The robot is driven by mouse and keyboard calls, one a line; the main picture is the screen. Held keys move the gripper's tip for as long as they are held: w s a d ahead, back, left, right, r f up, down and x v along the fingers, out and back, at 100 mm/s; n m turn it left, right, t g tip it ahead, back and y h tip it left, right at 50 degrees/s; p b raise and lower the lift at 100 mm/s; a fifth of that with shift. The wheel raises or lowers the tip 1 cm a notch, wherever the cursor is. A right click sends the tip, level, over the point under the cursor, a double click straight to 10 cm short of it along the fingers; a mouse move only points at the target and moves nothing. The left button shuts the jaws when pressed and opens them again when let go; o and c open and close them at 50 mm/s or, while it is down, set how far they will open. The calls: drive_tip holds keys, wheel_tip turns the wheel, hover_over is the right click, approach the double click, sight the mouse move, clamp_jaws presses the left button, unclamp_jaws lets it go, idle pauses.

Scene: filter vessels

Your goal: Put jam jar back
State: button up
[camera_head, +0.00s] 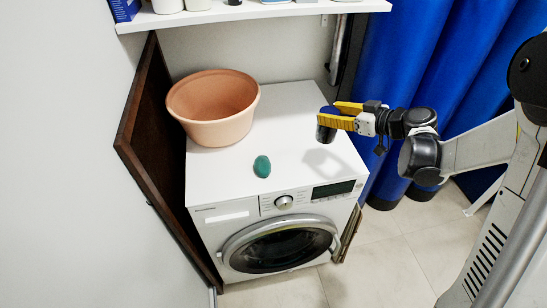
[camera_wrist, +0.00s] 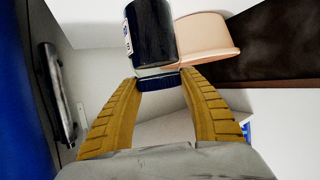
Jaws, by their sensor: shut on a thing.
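The jam jar (camera_head: 326,132) is dark with a blue lid. My gripper (camera_head: 340,115), with yellow fingers, is shut on it and holds it above the right part of the white washing machine's top (camera_head: 290,115). A shadow falls on the top below. In the wrist view the jar (camera_wrist: 150,35) has a dark body and a white label at its left edge. Its blue lid end sits between the tips of my gripper (camera_wrist: 159,82), and its body extends beyond the fingers. The jar's far end is cut off there.
A terracotta-coloured tub (camera_head: 215,125) stands on the machine's back left, with a green egg-shaped object (camera_head: 262,166) near the front. A white shelf (camera_head: 250,12) above carries several containers and a blue box (camera_head: 124,9). Blue curtains (camera_head: 440,60) hang at right.

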drive_tip(key=a+f+b, duration=0.5)
drive_tip(key=a+f, duration=0.4)
drive_tip(key=f, duration=0.1)
drive_tip(key=shift+s+a, duration=0.35)
drive_tip(key=shift+s, duration=0.1)
drive_tip(key=shift+f, duration=0.2)
drive_tip(key=o, duration=1.4)
drive_tip(key=shift+c, duration=0.2)
drive_tip(key=shift+r, duration=0.15)
